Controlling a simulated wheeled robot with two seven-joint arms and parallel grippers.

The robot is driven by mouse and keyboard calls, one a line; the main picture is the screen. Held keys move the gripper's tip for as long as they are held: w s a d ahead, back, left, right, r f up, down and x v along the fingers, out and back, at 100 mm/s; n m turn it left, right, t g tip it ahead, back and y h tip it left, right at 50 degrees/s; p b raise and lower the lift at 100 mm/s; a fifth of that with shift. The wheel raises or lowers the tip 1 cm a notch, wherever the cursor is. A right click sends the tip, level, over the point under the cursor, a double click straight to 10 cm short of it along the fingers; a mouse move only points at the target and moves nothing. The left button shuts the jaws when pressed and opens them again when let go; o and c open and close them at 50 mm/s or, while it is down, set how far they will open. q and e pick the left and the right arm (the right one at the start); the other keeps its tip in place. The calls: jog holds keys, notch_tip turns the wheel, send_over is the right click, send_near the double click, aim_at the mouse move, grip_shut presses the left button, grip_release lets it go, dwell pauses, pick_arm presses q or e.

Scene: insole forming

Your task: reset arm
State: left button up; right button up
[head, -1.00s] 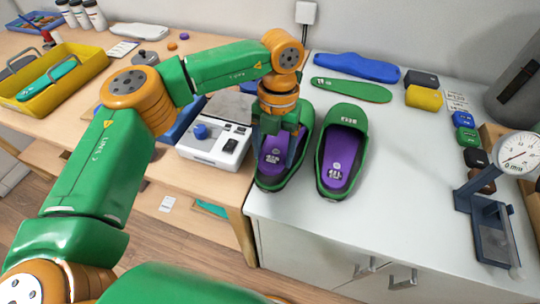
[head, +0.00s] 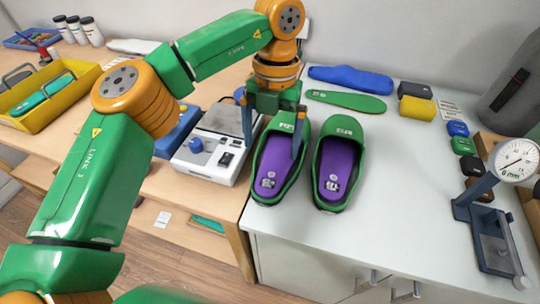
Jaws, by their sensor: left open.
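My left gripper (head: 272,140) hangs above the upper part of the left green shoe (head: 268,185). Its two blue fingers are spread apart, and nothing shows between them. The left finger is over the gap by the white device, and the right finger is in front of the left shoe. A second green shoe (head: 338,148) stands just to the right. Purple insoles lie in both, the left insole (head: 276,168) and the right insole (head: 333,172). My right gripper is not in view.
A white device with a blue knob (head: 208,155) stands left of the shoes. Blue (head: 350,79) and green (head: 346,101) insoles lie at the back. Small blocks and a dial gauge stand (head: 515,160) are at right. The white cabinet top (head: 395,185) is clear between.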

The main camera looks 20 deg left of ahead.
pick_arm(q)
jog(key=shift+r, duration=0.25)
dwell(0.3)
